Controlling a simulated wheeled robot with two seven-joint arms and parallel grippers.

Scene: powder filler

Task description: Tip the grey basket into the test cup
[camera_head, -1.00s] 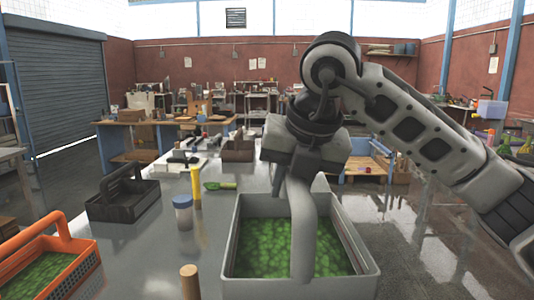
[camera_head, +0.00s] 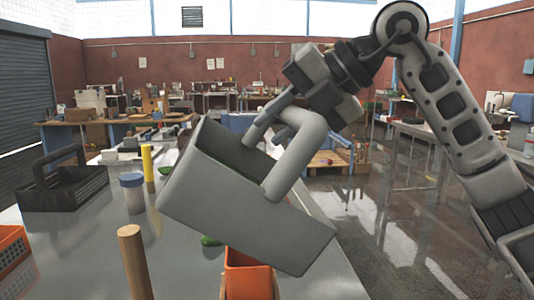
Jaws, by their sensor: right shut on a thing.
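The grey basket (camera_head: 240,205) is in the air in the middle of the head view, strongly tilted. My right gripper (camera_head: 276,130) is shut on its thick grey handle. A little green shows inside the basket; most of its inside is hidden. An orange open-topped container (camera_head: 248,276), which may be the test cup, stands directly below the basket at the bottom of the view. The basket partly covers it, and its contents cannot be seen. My left gripper is out of view.
A wooden post (camera_head: 135,262) stands left of the orange container. A blue-lidded jar (camera_head: 133,195), a yellow cylinder (camera_head: 148,165) and a black basket (camera_head: 62,185) are farther left. An orange basket (camera_head: 12,262) is at the left edge. A green patch (camera_head: 210,240) shows below the grey basket.

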